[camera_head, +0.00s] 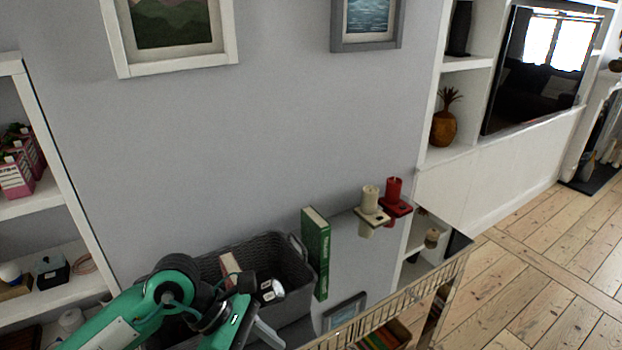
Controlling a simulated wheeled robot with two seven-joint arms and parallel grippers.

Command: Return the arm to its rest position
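My green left arm comes in from the lower left and bends down in front of a dark grey woven basket (292,262). My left gripper (268,336) is at the bottom edge of the picture, near the basket's front. Its fingertips are partly cut off, so I cannot tell whether it is open or shut or holds anything. My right arm and gripper are not in view.
A green book (316,252) stands right of the basket. A cream candle (370,198) and a red candle (393,190) are in holders farther right. A wire-railed shelf edge (400,305) runs along the lower middle. White shelves (70,205) stand left. Floorboards (540,270) at right are clear.

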